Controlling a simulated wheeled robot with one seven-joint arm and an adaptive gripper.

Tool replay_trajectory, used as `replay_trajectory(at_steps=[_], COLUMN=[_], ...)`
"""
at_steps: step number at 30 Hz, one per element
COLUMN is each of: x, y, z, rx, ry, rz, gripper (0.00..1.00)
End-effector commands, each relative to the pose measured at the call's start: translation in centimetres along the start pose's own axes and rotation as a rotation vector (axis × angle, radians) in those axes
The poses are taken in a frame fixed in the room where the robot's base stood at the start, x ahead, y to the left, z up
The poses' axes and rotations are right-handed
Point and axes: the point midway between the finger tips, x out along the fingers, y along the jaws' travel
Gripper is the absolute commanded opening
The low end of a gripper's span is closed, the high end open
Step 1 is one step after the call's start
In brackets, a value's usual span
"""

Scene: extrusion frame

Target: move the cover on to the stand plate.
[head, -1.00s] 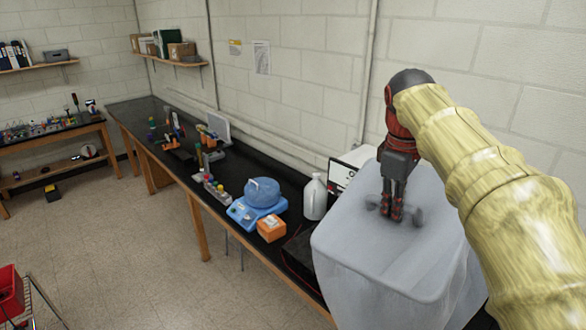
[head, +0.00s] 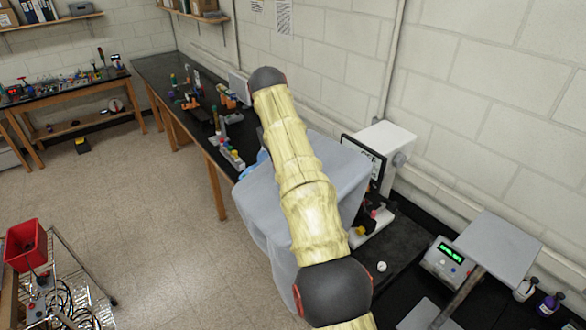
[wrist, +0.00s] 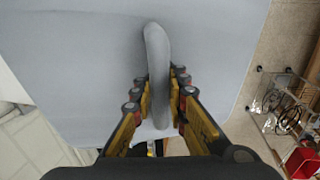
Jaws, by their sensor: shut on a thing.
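The cover (head: 262,212) is a pale grey, box-like hood with a bar handle on top. In the head view it is up off the bench and hangs out past the front edge, partly behind my arm. My gripper (wrist: 158,97) is shut on the cover's handle (wrist: 157,60) in the wrist view; my arm hides the gripper in the head view. The cover's top (wrist: 85,60) fills most of the wrist view. The stand plate (head: 497,247) is a flat grey plate raised on a post at the right of the head view, with bare top, apart from the cover.
A white instrument (head: 385,148) with a dark-framed screen stands uncovered on the black bench. A box with a green display (head: 447,262) is beside the stand plate, with small bottles (head: 525,289) to its right. A wire cart with a red bin (head: 25,246) stands at lower left.

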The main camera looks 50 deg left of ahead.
Motion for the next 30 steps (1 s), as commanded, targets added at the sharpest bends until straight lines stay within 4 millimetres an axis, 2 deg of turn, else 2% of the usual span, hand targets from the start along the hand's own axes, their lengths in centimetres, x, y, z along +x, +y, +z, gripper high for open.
replay_trajectory(at_steps=[5,14,22,30], x=[-0.1,-0.3,-0.1,-0.1], y=[-0.4,-0.1,-0.3,-0.3], z=[-0.2,1.0,2.8,5.9], rx=[0.001,0.002,0.004,0.006], ry=[0.002,0.006,0.009,0.018], rz=[0.000,-0.011,-0.023,-0.047], gripper=[0.00,0.00,0.00,0.00])
